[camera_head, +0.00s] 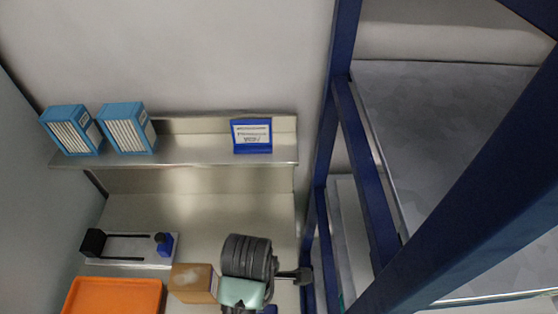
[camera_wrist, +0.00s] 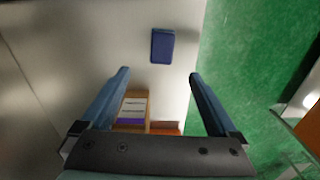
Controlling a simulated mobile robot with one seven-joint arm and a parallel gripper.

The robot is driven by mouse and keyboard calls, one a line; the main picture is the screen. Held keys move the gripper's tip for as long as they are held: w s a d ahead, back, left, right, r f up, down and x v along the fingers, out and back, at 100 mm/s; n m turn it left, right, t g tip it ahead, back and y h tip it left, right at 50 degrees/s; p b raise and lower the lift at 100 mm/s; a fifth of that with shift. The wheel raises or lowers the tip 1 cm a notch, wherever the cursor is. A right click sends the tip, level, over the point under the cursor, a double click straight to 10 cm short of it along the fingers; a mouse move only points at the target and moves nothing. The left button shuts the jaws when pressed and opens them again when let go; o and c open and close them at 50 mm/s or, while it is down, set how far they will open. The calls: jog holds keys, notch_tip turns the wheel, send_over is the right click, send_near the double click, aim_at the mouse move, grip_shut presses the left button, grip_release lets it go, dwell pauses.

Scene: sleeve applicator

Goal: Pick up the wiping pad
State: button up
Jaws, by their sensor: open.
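A flat dark blue pad (camera_wrist: 162,45), which looks like the wiping pad, lies on the pale worktop (camera_wrist: 85,25) in the wrist view, near the worktop's edge. My gripper (camera_wrist: 159,73) is open, its two blue fingers spread wide with nothing between the tips. In the picture the pad is just beyond the fingertips, roughly centred between them and apart from both. In the head view my arm's dark grey wrist covers part of the bench's front right, and I cannot make out the pad clearly there.
A cardboard box (camera_head: 193,283) stands beside my wrist, with an orange tray (camera_head: 115,296) to its left. A fixture with black and blue blocks (camera_head: 130,262) is behind. A shelf (camera_head: 195,158) holds two blue-white boxes and a blue sign (camera_head: 252,136). Blue frame posts (camera_head: 340,60) rise right.

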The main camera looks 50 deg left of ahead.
jog(key=f, duration=0.5)
jog(key=shift+s+d+f+p, duration=0.1)
jog(key=shift+s+f+p, duration=0.2)
jog(key=shift+s+f, duration=0.1)
jog(key=shift+w+d+f+p, duration=0.1)
jog(key=shift+w+f+p, duration=0.1)
jog(key=shift+f, duration=0.55)
jog(key=shift+w+d+f+p, duration=0.15)
jog(key=shift+f+p, duration=0.1)
jog(key=shift+f, duration=0.55)
jog(key=shift+w+d+f+p, duration=0.1)
jog(key=shift+w+f+p, duration=0.1)
jog(key=shift+f, duration=1.25)
jog(key=shift+c, duration=0.2)
jog(key=c, duration=1.4)
